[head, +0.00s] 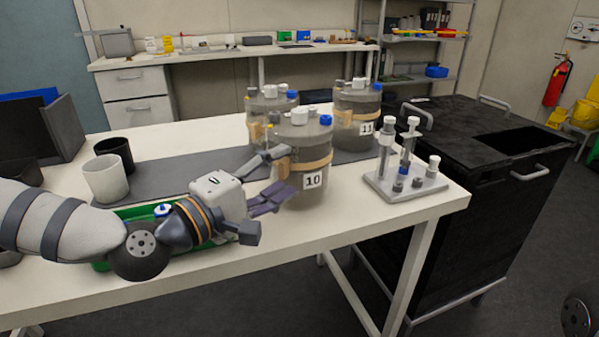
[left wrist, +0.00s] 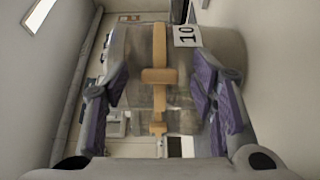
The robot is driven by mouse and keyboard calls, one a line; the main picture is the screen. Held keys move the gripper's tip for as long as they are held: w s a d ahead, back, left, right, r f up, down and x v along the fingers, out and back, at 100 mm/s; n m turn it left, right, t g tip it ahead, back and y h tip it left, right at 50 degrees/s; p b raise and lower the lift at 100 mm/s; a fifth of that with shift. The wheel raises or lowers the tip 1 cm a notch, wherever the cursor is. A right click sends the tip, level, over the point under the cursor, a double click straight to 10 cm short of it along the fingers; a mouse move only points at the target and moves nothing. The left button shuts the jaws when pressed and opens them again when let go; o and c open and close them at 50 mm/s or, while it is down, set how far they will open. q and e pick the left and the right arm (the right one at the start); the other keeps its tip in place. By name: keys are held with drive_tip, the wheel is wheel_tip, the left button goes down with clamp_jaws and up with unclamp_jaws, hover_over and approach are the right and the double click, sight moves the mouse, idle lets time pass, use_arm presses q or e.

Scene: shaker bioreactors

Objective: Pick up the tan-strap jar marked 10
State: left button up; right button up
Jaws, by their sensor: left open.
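The tan-strap jar marked 10 (head: 305,170) stands upright on the white table, with grey, white and blue caps on its lid. In the left wrist view the jar (left wrist: 190,65) fills the middle, its tan strap running between the fingers. My left gripper (head: 275,178) is open, with its fingers pointing at the jar's left side. In the left wrist view the fingers of my left gripper (left wrist: 160,95) lie on either side of the jar's body; whether they touch it I cannot tell. My right gripper is not in view.
Another tan-strap jar (head: 268,104) and the jar marked 11 (head: 356,112) stand close behind. A grey rack (head: 408,186) with upright tubes is to the right. A green tray (head: 125,213) lies under my left arm, and two cups, white (head: 106,180) and black (head: 116,150), stand at left.

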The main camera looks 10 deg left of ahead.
use_arm(q)
clamp_jaws()
